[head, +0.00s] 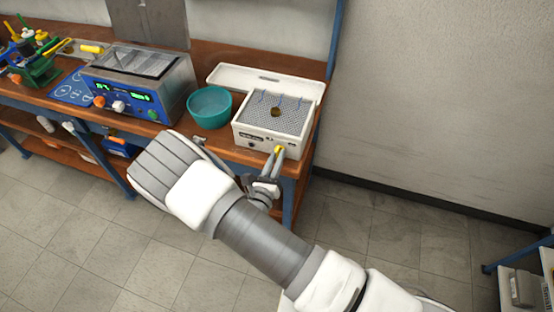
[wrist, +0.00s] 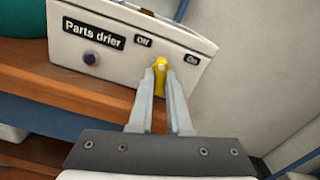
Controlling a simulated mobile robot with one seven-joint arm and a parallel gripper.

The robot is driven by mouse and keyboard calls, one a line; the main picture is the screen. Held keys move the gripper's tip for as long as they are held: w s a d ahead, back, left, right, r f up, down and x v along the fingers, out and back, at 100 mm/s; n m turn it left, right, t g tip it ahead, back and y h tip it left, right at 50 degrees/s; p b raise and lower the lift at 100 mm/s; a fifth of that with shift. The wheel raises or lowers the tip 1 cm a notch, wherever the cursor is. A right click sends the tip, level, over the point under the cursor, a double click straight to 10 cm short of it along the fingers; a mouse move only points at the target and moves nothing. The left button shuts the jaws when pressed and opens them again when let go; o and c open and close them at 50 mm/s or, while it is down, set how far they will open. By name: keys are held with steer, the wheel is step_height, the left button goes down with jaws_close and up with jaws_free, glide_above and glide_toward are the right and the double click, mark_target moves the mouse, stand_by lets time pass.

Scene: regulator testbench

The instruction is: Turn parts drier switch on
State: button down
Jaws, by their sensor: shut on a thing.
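The parts drier (head: 270,137) is a white box with a mesh top at the right end of the bench. In the wrist view its front (wrist: 110,47) shows a "Parts drier" label, a dark round knob, an "Off" label at the left and an "On" label at the right. The yellow switch (wrist: 162,59) sits between the two labels; its exact setting is hard to tell. It also shows in the head view (head: 278,150). My gripper (wrist: 161,72) is at the drier's front, shut on the yellow switch, with its fingertips partly hiding it.
A teal bowl (head: 209,107) stands left of the drier, and a white lid or tray (head: 263,80) lies behind it. A blue-fronted machine (head: 140,88) is farther left. The wall is close on the drier's right. The floor in front is clear.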

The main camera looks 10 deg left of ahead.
steer(key=m+b, duration=0.3)
steer(key=m, duration=0.3)
steer(key=shift+f+b, duration=0.15)
steer(key=shift+b, duration=0.2)
steer(key=shift+m+b, duration=1.6)
steer(key=shift+m, duration=0.9)
steer(key=shift+a, duration=0.1)
steer(key=c, duration=0.9)
jaws_free()
steer(key=shift+r, duration=0.2)
steer(key=shift+o, duration=0.2)
steer(key=s+a+b, duration=0.1)
steer(key=s, duration=1.6)
steer(key=shift+s+a+b, duration=0.15)
steer(key=shift+s+b, duration=0.05)
steer(key=shift+b, duration=0.1)
